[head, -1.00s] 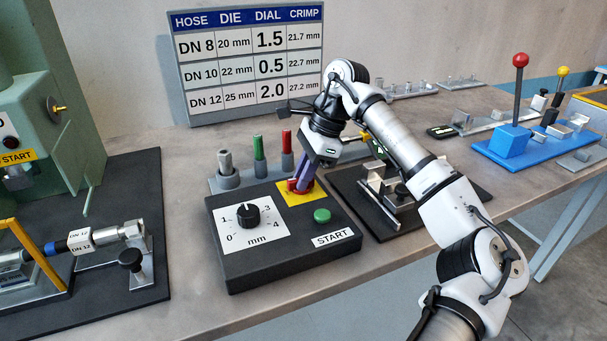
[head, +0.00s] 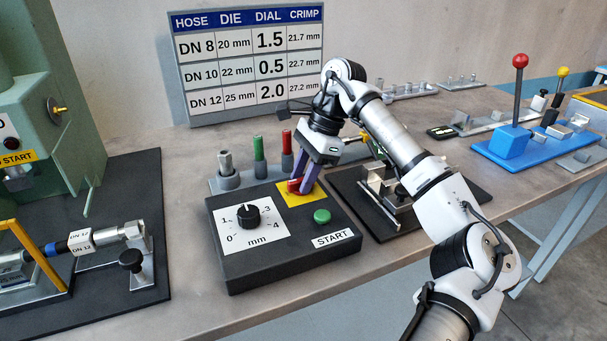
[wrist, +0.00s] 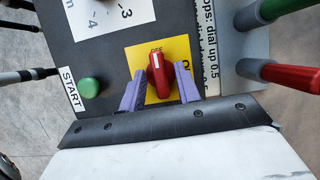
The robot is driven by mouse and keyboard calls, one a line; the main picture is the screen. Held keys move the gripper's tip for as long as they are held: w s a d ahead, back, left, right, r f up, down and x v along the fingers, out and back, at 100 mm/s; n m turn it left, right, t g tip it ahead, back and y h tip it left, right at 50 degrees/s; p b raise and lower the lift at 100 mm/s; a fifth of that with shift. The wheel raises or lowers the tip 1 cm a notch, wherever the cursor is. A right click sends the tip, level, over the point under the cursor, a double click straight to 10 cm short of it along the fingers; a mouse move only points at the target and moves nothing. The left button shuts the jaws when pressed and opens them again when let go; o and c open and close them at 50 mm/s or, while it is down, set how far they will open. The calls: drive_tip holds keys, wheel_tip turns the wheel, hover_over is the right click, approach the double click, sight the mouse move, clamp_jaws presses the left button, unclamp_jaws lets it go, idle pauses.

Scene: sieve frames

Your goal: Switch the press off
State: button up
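The red switch knob (head: 295,186) sits on a yellow plate (head: 290,200) on the black press control box (head: 238,268). In the wrist view the red knob (wrist: 159,78) stands between the two purple fingers of my gripper (wrist: 159,92), with a gap on each side. Its white mark points to the partly hidden label at the plate's top edge, which seems to read OFF. Another label at the plate's right is partly covered. My gripper (head: 306,182) is open around the knob, in the head view too.
The box also bears a black dial (head: 248,216) and a green START button (head: 322,216). Green and red-handled pegs (head: 260,152) stand close behind the box. A black fixture plate (head: 385,213) lies to its right. The green press (head: 45,90) is at the left.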

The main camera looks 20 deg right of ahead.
drive_tip(key=shift+o, duration=0.2)
drive_tip(key=p+v, duration=0.1)
drive_tip(key=v, duration=1.3)
drive_tip(key=shift+f, duration=0.2)
